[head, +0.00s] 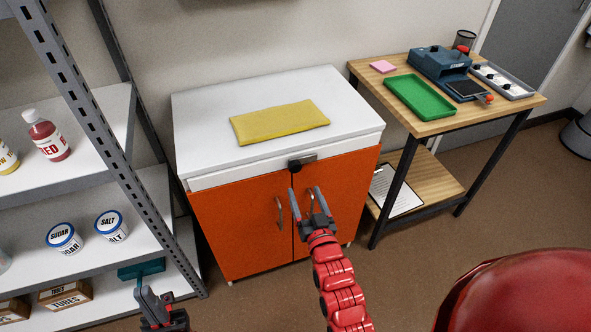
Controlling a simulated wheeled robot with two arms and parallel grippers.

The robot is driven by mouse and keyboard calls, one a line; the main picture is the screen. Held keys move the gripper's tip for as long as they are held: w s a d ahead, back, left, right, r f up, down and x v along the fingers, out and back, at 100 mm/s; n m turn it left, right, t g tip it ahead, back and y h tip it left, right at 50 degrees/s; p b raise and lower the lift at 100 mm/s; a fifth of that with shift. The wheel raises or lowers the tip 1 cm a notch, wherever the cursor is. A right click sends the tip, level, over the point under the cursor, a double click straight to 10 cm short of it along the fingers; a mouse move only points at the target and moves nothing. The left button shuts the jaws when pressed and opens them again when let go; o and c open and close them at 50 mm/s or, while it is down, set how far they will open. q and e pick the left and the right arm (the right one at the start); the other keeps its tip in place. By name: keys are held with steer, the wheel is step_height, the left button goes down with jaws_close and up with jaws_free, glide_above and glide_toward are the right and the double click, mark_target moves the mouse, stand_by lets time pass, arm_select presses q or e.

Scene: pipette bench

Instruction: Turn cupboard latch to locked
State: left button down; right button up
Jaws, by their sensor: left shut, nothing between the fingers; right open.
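The cupboard (235,222) has two orange doors, a white top and a curved handle (279,214) on its left door. The latch (302,161) is a small dark piece on the white strip above the seam between the doors, with its longer side running roughly level to the right. I cannot tell its setting. My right gripper (306,196) is open and empty, in front of the doors just below the latch and apart from it. It partly hides the right door's handle. My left gripper (152,290) is shut and empty at the lower left, by the shelves.
A yellow cloth (279,122) lies on the cupboard top. At left, a metal shelf rack (112,262) holds bottles, tubs, boxes and a teal item (141,269). At right, a wooden table (440,122) carries a green tray (419,97) and a blue device (440,62).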

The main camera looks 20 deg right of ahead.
mark_target(296, 169)
steer(key=w, duration=0.9)
steer(key=shift+w+d, duration=0.25)
steer(key=shift+d, duration=0.05)
jaws_close()
stand_by(1.0)
